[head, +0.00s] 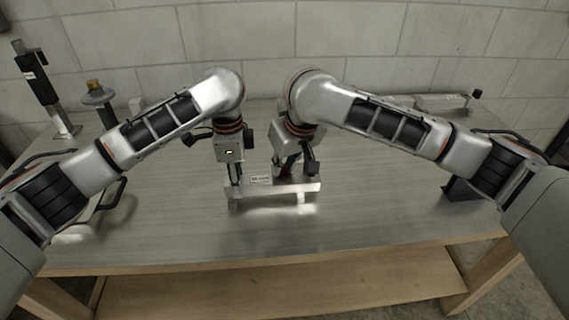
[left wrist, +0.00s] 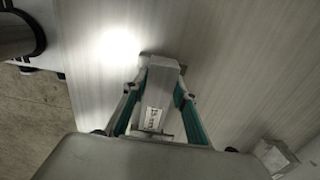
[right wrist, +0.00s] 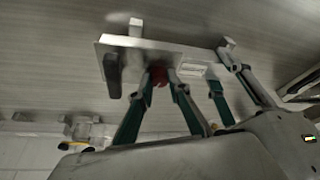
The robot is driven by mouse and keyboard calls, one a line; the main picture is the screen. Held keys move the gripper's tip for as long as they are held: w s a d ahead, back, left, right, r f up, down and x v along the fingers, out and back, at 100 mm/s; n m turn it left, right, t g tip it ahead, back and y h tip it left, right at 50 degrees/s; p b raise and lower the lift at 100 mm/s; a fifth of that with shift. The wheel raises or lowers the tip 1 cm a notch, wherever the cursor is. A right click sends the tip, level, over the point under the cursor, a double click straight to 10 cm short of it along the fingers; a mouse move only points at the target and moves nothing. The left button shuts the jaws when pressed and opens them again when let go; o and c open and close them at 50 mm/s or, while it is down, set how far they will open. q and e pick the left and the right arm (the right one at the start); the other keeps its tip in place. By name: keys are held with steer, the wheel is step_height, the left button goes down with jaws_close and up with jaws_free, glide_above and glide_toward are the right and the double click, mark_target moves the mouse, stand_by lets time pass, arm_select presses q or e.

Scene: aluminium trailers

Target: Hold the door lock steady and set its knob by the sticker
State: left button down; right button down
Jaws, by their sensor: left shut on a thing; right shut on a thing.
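The door lock (head: 285,188) is a bright metal bar-like body near the middle of the table. My left gripper (head: 235,190) is shut on its left end; the left wrist view shows the lock body (left wrist: 163,72) between the fingers. A white sticker (head: 260,179) with dark print too small to read sits on the lock; it also shows in the right wrist view (right wrist: 191,70). In that view, my right gripper (right wrist: 166,84) is shut on the red knob (right wrist: 158,75), partly hidden by the fingers. A dark handle (right wrist: 113,76) stands at the lock's other end.
The metal-topped table (head: 190,235) is clear in front of the lock. A black upright device (head: 40,85) and a round-topped stand (head: 97,95) are at the back left. A metal piece (head: 440,103) lies at the back right, and a dark bracket (head: 462,190) stands at the right.

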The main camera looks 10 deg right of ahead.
steer(key=shift+a+m+t+h, duration=0.15)
steer(key=shift+m+h, duration=0.3)
steer(key=shift+m, duration=0.65)
steer(key=shift+d+m+t+h, duration=0.15)
steer(key=shift+m+h, duration=0.3)
steer(key=shift+m, duration=0.65)
steer(key=shift+a, duration=0.1)
steer(key=c, duration=1.9)
jaws_free()
steer(key=v, duration=1.2)
